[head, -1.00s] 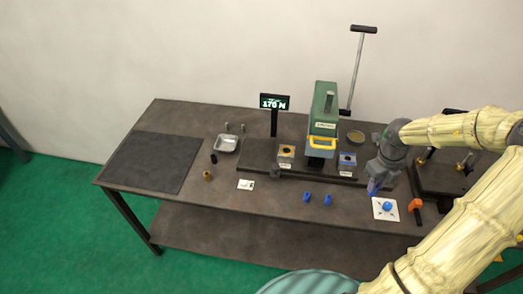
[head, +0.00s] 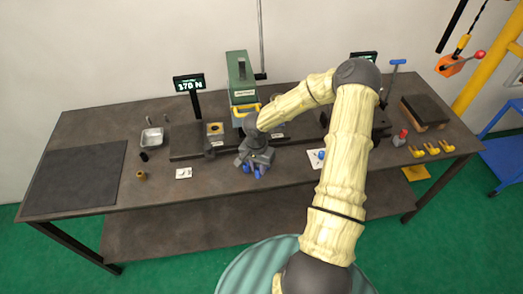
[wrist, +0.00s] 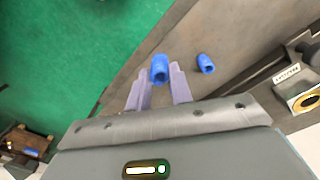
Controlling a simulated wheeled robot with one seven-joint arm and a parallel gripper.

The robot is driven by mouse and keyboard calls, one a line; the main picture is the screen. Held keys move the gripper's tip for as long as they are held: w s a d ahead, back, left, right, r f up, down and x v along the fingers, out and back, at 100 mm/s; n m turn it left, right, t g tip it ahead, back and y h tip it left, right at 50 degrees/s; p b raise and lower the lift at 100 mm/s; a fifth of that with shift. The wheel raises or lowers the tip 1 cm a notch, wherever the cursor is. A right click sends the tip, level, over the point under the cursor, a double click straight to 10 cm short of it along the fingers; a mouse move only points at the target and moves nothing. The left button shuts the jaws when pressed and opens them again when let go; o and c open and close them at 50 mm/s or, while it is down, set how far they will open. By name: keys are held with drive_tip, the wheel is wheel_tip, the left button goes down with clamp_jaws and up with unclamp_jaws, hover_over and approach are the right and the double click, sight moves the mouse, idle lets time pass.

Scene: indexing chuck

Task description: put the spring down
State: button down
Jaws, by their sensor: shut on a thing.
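In the wrist view a blue ribbed cylinder, taken as the spring (wrist: 160,68), sits between the tips of my gripper (wrist: 158,84), whose pale purple fingers are shut on it. A second blue piece (wrist: 205,63) lies on the dark table just to the right, apart from the fingers. In the head view my gripper (head: 254,171) is low at the front of the table, before the green press. There I cannot tell fingers from blue pieces clearly, nor whether the held spring touches the table.
To the left are a metal tray (head: 152,138), a brass bushing (head: 142,176) and a white card (head: 184,174). A dark mat (head: 75,175) lies bare at the far left. A white plate (head: 314,160) is to the right.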

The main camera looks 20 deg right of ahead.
drive_tip(key=a+f+n, duration=0.5)
drive_tip(key=a+n, duration=0.2)
drive_tip(key=n, duration=0.2)
drive_tip(key=shift+a+f+n+b, duration=0.25)
drive_tip(key=shift+a+n+b, duration=0.1)
drive_tip(key=shift+a+n, duration=0.05)
drive_tip(key=shift+a, duration=0.1)
